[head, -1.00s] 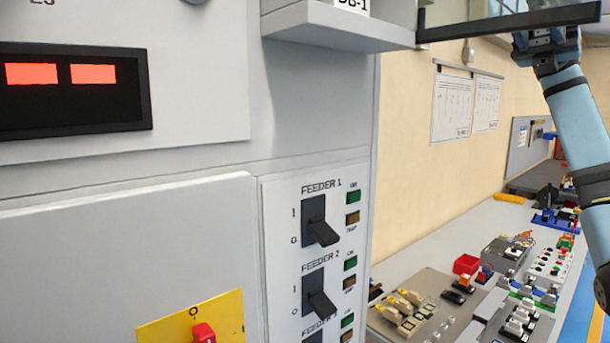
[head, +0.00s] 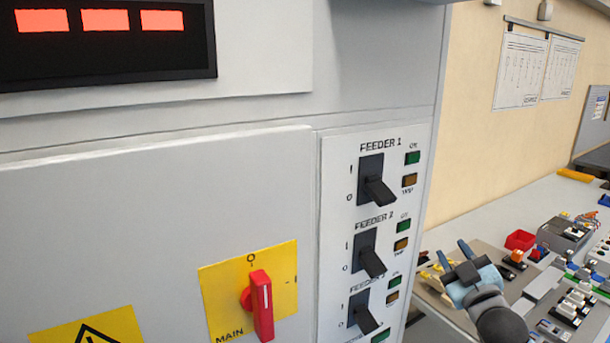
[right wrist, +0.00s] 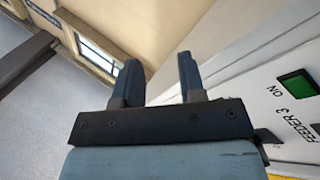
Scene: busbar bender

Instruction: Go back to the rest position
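My right gripper (head: 454,252) is at the lower right of the head view, just right of the cabinet's edge and in front of the bench. In the right wrist view its two fingers (right wrist: 158,72) stand apart with nothing between them, so it is open and empty. My left gripper is not in view. The grey cabinet (head: 150,210) fills the left. Its red main switch handle (head: 262,305) stands upright on a yellow plate. The black feeder levers (head: 378,190) all point down to the right.
A bench (head: 490,220) runs along the wall right of the cabinet. It holds several small devices and a red bin (head: 520,240). In the right wrist view the cabinet face with the FEEDER 3 label (right wrist: 298,132) is close on the right.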

